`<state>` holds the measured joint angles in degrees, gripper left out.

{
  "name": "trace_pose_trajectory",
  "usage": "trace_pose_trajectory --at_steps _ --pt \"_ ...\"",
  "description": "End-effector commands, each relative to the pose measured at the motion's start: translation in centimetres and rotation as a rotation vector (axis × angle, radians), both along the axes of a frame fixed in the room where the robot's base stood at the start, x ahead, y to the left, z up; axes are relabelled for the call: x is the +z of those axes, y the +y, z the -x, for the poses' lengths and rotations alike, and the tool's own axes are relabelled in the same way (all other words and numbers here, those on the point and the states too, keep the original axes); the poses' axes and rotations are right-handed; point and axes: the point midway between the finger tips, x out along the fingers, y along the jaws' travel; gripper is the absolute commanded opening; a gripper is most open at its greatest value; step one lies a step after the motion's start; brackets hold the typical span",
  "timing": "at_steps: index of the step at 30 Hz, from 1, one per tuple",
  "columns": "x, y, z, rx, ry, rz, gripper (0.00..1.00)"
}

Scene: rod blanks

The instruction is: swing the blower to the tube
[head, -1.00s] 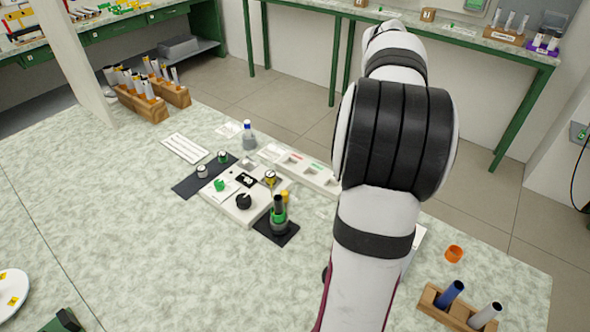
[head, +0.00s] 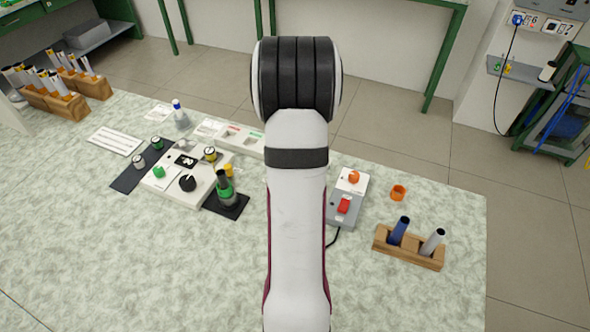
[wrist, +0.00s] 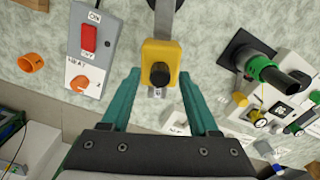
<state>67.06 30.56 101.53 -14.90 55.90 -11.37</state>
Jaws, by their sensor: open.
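The blower's yellow block with a black round nozzle or knob (wrist: 160,52) shows in the wrist view, on a grey bar from a round base at the top edge. My gripper (wrist: 159,76) is open, its teal fingers on either side of the yellow block; contact cannot be told. A dark tube (wrist: 293,80) with a green collar is at the right of the wrist view. In the head view this tube (head: 222,181) stands upright in its holder on a black pad (head: 238,209). My arm hides the blower and gripper there.
A grey control box (head: 335,217) with a red switch and orange knob stands right of my arm. An orange ring (head: 398,192) and a wooden rack (head: 410,256) with blue and white tubes are farther right. A white panel (head: 160,184) with knobs lies left of the tube.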

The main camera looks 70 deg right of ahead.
Motion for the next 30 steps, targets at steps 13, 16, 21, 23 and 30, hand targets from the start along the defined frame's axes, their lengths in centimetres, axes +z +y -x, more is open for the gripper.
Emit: trace_pose_trajectory --at_steps 13,16,21,23,30 --pt "0.07 -0.01 0.0 0.0 0.0 0.0 0.0" --pt "0.08 -0.01 0.0 0.0 0.0 0.0 0.0" --pt "0.09 -0.01 0.0 0.0 0.0 0.0 0.0" --pt "0.09 -0.01 0.0 0.0 0.0 0.0 0.0" --pt "0.11 -0.02 0.0 0.0 0.0 0.001 0.0"
